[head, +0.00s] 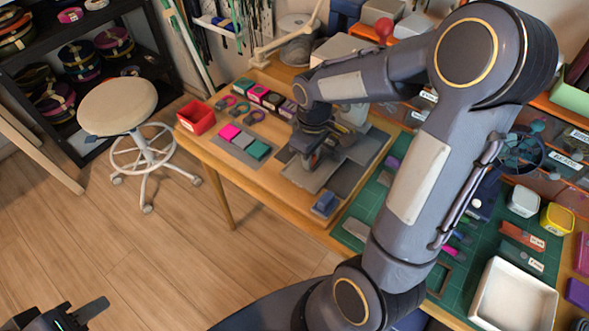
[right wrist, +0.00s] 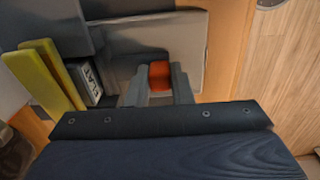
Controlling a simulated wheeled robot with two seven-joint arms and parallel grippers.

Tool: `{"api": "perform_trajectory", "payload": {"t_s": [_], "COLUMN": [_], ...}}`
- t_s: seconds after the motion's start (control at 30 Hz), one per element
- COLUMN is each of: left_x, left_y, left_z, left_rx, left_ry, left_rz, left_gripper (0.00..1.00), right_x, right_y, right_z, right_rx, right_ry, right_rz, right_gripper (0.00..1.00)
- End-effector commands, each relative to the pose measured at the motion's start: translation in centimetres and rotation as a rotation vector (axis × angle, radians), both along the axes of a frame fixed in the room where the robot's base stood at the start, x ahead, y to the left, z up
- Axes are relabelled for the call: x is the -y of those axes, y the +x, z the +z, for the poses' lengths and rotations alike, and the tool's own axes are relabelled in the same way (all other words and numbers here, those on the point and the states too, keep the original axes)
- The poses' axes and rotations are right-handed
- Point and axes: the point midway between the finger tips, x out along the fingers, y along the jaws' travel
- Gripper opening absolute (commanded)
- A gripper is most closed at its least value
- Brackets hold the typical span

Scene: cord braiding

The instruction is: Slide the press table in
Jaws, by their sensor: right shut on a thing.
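The press stands on the wooden worktable, largely hidden behind my right arm and gripper. Its flat grey table plate (head: 308,178) shows below my right gripper (head: 306,160). In the right wrist view the grey plate (right wrist: 190,45) lies ahead of my right gripper (right wrist: 158,88). The fingers are shut on a small orange-red piece (right wrist: 159,75) at the plate's near edge, which looks like its handle. How far the plate sits under the press is hidden. My left gripper (head: 80,316) is at the bottom left corner, partly cut off, away from the table; its opening is unclear.
A red bin (head: 196,117), a grey tray with pink and teal pieces (head: 242,141) and a blue block (head: 325,204) lie near the press. A green mat with a white tray (head: 513,295) is at right. A stool (head: 118,107) stands left on open floor.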

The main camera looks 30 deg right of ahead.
Motion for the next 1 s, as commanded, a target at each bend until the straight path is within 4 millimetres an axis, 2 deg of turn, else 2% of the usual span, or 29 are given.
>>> {"api": "perform_trajectory", "payload": {"t_s": [0.03, 0.1, 0.2, 0.57, 0.6, 0.73, 1.0], "left_x": [0.0, 0.0, 0.0, 0.0, 0.0, 0.0, 0.0], "left_y": [0.0, 0.0, 0.0, 0.0, 0.0, 0.0, 0.0], "left_z": [0.5, 0.7, 0.9, 0.8, 0.8, 0.8, 0.8], "left_rx": [0.000, 0.000, 0.000, 0.000, 0.000, 0.000, 0.000], "left_ry": [0.000, 0.000, 0.000, 0.000, 0.000, 0.000, 0.000], "left_rz": [0.000, 0.000, 0.000, 0.000, 0.000, 0.000, 0.000], "left_gripper": [0.36, 0.36, 0.36, 0.36, 0.36, 0.36, 0.36], "right_x": [1.3, 2.7, 3.8, 4.3, 4.3, 4.3, 4.2], "right_y": [0.6, 1.2, 1.7, 1.9, 1.9, 1.9, 1.8], "right_z": [0.3, 0.2, 0.2, 0.1, 0.1, 0.1, 0.0], "right_rx": [0.004, 0.004, 0.004, 0.009, 0.009, 0.007, 0.004], "right_ry": [-0.001, -0.001, 0.000, -0.003, -0.003, -0.002, -0.001], "right_rz": [-0.008, -0.006, -0.004, 0.000, 0.000, 0.000, 0.001], "right_gripper": [0.00, 0.00, 0.00, 0.00, 0.24, 0.41, 0.42]}}
